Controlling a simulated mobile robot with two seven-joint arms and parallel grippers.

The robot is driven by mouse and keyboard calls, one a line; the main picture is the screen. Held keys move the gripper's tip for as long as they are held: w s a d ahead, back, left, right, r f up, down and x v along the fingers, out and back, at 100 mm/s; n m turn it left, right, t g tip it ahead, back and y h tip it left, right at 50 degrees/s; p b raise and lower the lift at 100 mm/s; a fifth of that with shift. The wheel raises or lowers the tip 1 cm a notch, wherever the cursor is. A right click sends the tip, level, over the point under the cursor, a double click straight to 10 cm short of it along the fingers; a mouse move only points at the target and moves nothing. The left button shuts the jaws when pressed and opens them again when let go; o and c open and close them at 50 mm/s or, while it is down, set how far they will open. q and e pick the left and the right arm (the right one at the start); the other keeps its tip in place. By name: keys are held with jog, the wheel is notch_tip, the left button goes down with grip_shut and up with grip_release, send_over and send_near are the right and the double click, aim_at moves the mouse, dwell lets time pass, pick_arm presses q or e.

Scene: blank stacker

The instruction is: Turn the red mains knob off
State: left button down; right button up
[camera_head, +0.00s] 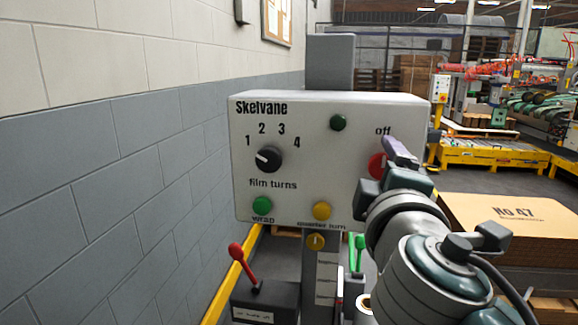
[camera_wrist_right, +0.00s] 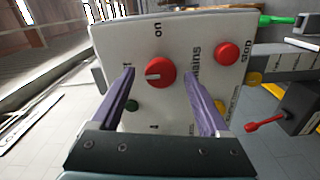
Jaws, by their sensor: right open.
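The red mains knob (camera_wrist_right: 160,73) sits on the pale control panel (camera_wrist_right: 175,40). In the head view the knob (camera_head: 376,165) is partly hidden behind my right gripper (camera_head: 388,163), below the word "off". In the wrist view its white mark points left, towards a label mostly covered by a finger. "on" is at the top and "mains" at the right. My right gripper (camera_wrist_right: 160,76) is open, with one purple finger on each side of the knob and gaps visible between. Whether the tips touch the panel I cannot tell. My left gripper is not in view.
A red stop button (camera_wrist_right: 227,53) is close to the right finger in the wrist view. The panel also has a black film-turns dial (camera_head: 268,159), green (camera_head: 262,205) and yellow (camera_head: 322,210) buttons. A red lever (camera_head: 240,258) stands below; a block wall is left.

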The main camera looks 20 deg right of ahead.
jog(key=b+v, duration=0.2)
jog(key=v, duration=0.8)
